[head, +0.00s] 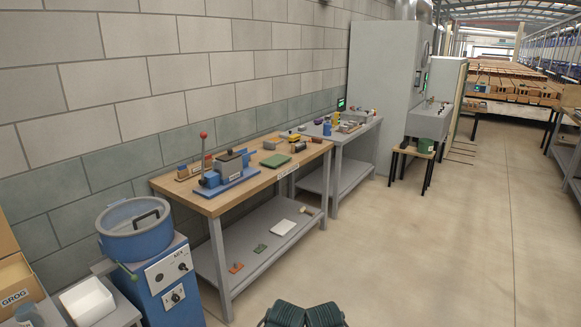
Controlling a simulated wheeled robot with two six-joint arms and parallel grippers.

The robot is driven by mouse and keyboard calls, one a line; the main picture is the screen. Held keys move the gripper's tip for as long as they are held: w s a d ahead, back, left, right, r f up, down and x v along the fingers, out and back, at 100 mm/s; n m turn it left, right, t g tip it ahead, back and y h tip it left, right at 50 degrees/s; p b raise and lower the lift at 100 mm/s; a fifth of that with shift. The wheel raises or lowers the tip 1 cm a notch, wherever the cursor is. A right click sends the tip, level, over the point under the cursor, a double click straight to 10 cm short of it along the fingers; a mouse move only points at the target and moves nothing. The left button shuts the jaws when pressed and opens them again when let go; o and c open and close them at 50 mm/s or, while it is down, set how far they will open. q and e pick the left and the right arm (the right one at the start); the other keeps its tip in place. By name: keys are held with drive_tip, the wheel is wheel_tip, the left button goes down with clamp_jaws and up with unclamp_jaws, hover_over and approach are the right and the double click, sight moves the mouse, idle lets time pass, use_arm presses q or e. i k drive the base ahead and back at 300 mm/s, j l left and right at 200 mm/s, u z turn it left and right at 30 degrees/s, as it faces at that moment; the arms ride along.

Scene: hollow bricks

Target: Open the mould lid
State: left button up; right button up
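A mould (233,168), a grey block-shaped box on a blue base (228,186), sits on the wooden-topped workbench (300,160) left of the middle. A dark piece on its top looks like the lid (230,155), and it appears shut. A lever with a red knob (203,134) stands upright at the left end of the blue base. The inside of the mould is hidden.
A blue round machine (150,270) with a handled lid stands left of the workbench. A green mat (275,160) and small items lie on the bench. Its lower shelf (262,262) holds a white tray (283,227). The floor (420,250) to the right is clear.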

sight(231, 155)
drive_tip(key=i, duration=1)
drive_tip(key=i+u, duration=0.1)
drive_tip(key=i, duration=0.85)
drive_tip(key=i+l+u, duration=0.1)
drive_tip(key=i+u, duration=0.15)
drive_tip(key=i, duration=0.2)
drive_tip(key=i+l+u, duration=0.2)
drive_tip(key=i, duration=0.2)
drive_tip(key=i+l+u, duration=0.25)
drive_tip(key=i, duration=0.15)
